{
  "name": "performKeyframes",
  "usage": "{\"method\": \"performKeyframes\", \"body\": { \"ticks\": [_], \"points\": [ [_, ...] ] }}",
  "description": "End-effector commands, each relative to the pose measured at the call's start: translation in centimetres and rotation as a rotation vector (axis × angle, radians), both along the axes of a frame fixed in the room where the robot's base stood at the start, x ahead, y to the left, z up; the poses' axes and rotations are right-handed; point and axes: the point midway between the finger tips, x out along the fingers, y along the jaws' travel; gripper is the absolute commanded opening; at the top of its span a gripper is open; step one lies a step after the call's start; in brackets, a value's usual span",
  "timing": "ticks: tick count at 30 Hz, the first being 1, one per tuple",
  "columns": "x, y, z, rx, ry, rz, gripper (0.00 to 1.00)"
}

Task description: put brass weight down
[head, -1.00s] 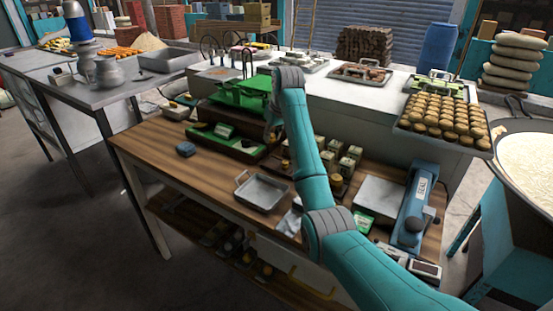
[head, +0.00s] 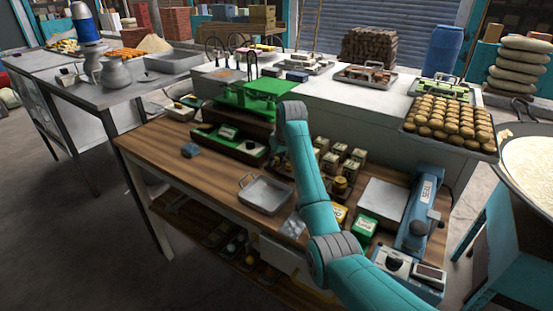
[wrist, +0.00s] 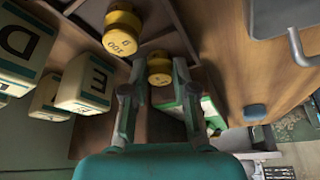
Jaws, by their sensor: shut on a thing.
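In the wrist view a small brass weight (wrist: 160,70) sits between the fingertips of my gripper (wrist: 159,78), which is shut on it. Its lower side is partly hidden, so I cannot tell whether it touches the wood beneath. A larger brass weight (wrist: 122,34), with "100" on its face, is just left of the fingertips, beside wooden dividers. A brass weight (head: 340,185) also shows in the head view, right of my arm. There, my gripper and the held weight are hidden behind my arm. The green scale (head: 252,98) stands farther back on the bench.
Several cream lettered blocks (wrist: 84,83) stand close to the left of my gripper. A sealer (head: 421,212) is at the right. Bench space left of the tray is clear.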

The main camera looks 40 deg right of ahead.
Motion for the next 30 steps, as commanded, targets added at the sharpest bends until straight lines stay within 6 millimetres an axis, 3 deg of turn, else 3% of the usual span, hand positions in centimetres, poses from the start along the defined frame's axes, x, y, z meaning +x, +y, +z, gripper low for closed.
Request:
{"method": "performKeyframes", "body": {
  "ticks": [1, 2, 14, 30],
  "points": [
    [0.0, 0.0, -0.1, 0.000, 0.001, 0.000, 0.30],
    [0.0, 0.0, -0.1, 0.000, 0.001, 0.000, 0.37],
    [-0.1, 0.0, 0.4, 0.000, 0.000, 0.000, 0.38],
    [-3.6, 0.4, 9.1, -0.001, -0.002, 0.000, 0.38]
  ]
}}
